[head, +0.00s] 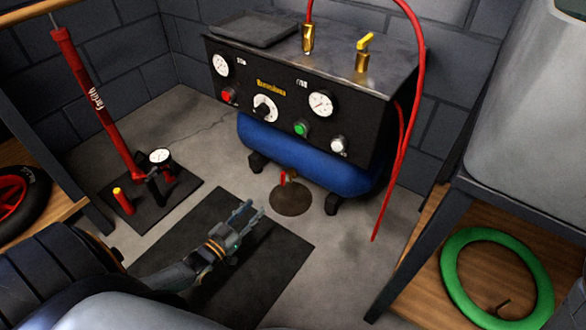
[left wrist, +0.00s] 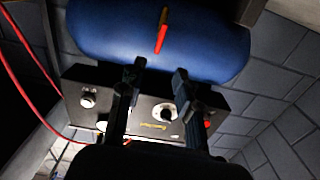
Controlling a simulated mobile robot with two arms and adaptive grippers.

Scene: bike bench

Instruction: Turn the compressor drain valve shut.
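The compressor drain valve has a small red lever (head: 283,176) and brass body (head: 291,174), low under the blue tank (head: 300,155). In the left wrist view, the red lever (left wrist: 161,40) lies roughly in line with the brass stem (left wrist: 164,15) against the tank. My left gripper (head: 256,209) is low over the dark mat, in front of and left of the valve. Its fingers (left wrist: 160,69) are apart, with nothing visible between them. The lever shows just beyond the gap; the fingers appear clear of it. My right gripper is out of view.
The compressor's black panel (head: 270,110) with gauges and knobs overhangs the tank. A dark round stain (head: 290,199) lies below the valve. A red hose (head: 402,155) hangs at right. A red floor pump (head: 100,105) stands left. A bench with a green ring (head: 455,260) is at right.

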